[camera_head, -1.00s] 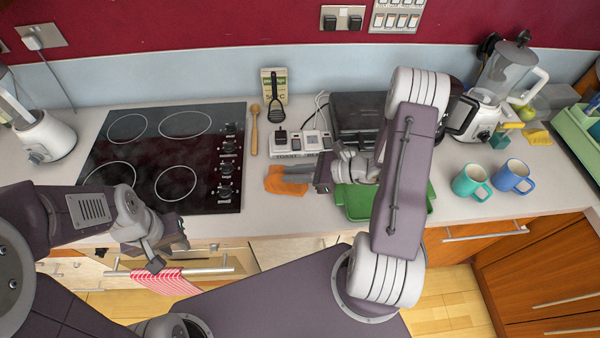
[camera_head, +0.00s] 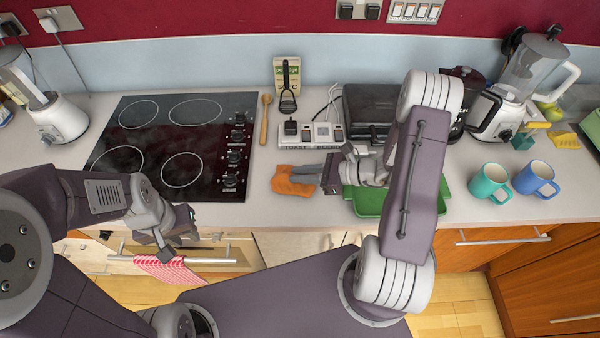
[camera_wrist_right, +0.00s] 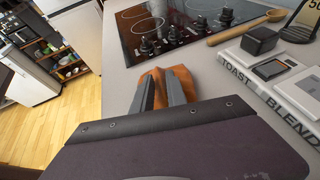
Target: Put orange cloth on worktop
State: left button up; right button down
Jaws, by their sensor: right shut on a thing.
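The orange cloth (camera_head: 294,183) lies over the pale worktop (camera_head: 262,215), between the black hob and the green tray. It also shows in the right wrist view (camera_wrist_right: 168,82), beyond and between the dark fingers. My right gripper (camera_head: 300,176) reaches in from the right and is shut on the cloth. In the right wrist view its fingertips (camera_wrist_right: 163,90) are at the cloth, and my wrist hides the near part. Whether the cloth touches the worktop everywhere is unclear. My left gripper (camera_head: 178,240) is away from the cloth, in front of the hob; its jaw opening is not clear.
The hob (camera_head: 165,145) and a wooden spoon (camera_head: 265,120) lie left and behind. Switch boxes (camera_head: 311,135) stand behind the cloth. A green tray (camera_head: 368,202) is under my right arm. Teal (camera_head: 490,183) and blue (camera_head: 536,180) mugs stand right. A striped towel (camera_head: 165,268) hangs below the hob.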

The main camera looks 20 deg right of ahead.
jog(key=shift+a+f, duration=0.1)
jog(key=shift+f, duration=0.3)
pick_arm(q)
jog(key=shift+w+a+f, duration=0.1)
jog(key=shift+a+f, duration=0.1)
jog(key=shift+f, duration=0.1)
pick_arm(e)
jog(key=shift+w+a+r, duration=0.1)
pick_arm(q)
jog(key=shift+d, duration=0.1)
jog(key=shift+f+b, duration=0.65)
jog(key=shift+f, duration=0.05)
pick_arm(e)
jog(key=shift+f, duration=0.75)
pick_arm(q)
jog(key=shift+f, duration=0.2)
pick_arm(e)
jog(key=shift+f, duration=0.25)
jog(key=c, duration=1.3)
grip_release()
jog(key=shift+o, duration=0.2)
jog(key=c, duration=0.4)
